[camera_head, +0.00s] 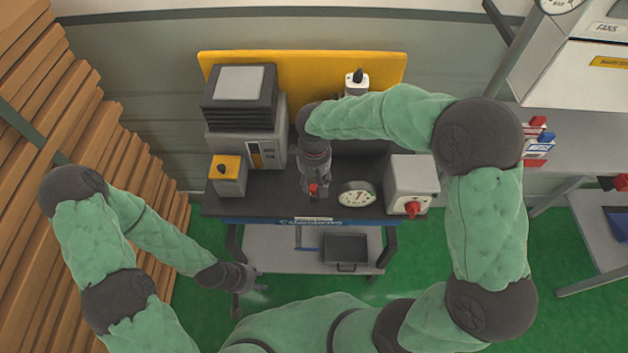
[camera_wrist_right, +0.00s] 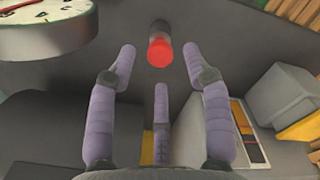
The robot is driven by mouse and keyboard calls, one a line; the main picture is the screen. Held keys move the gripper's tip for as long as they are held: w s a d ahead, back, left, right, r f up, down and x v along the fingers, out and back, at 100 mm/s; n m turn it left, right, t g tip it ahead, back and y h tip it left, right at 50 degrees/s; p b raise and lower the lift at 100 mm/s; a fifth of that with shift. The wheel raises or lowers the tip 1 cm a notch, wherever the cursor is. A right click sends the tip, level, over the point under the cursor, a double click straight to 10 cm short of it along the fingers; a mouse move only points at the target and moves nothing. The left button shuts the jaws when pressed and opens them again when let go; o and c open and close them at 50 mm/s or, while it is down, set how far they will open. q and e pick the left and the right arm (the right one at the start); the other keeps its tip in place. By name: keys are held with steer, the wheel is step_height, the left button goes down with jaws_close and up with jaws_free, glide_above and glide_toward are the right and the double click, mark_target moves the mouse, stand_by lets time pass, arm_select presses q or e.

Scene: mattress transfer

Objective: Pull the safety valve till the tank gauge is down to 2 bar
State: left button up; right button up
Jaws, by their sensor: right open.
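The small red-ended valve (camera_wrist_right: 160,51) stands on the dark bench top, and its red tip also shows in the head view (camera_head: 313,189). My right gripper (camera_wrist_right: 159,66) is open, with fingertips on either side of the red end and a third finger below it. No contact shows. The round white gauge (camera_head: 357,194) lies right of the valve in the head view; part of its face with a red needle shows in the wrist view (camera_wrist_right: 45,22). Its reading is too small to tell. My left gripper (camera_head: 246,281) hangs low at the left, away from the bench; its jaws are unclear.
A grey box with a red knob (camera_head: 411,186) stands at the bench's right end. A yellow-topped box (camera_head: 228,175) and a grey machine (camera_head: 240,98) stand at its left. A yellow board (camera_head: 290,72) is behind. Stacked planks (camera_head: 35,180) line the left side.

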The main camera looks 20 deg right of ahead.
mark_target(314, 188)
step_height(314, 188, up, 11)
steer(key=shift+r, duration=0.15)
arm_select(q)
steer(key=shift+s, duration=0.15)
arm_select(e)
steer(key=shift+s, duration=0.1)
stand_by(0.5)
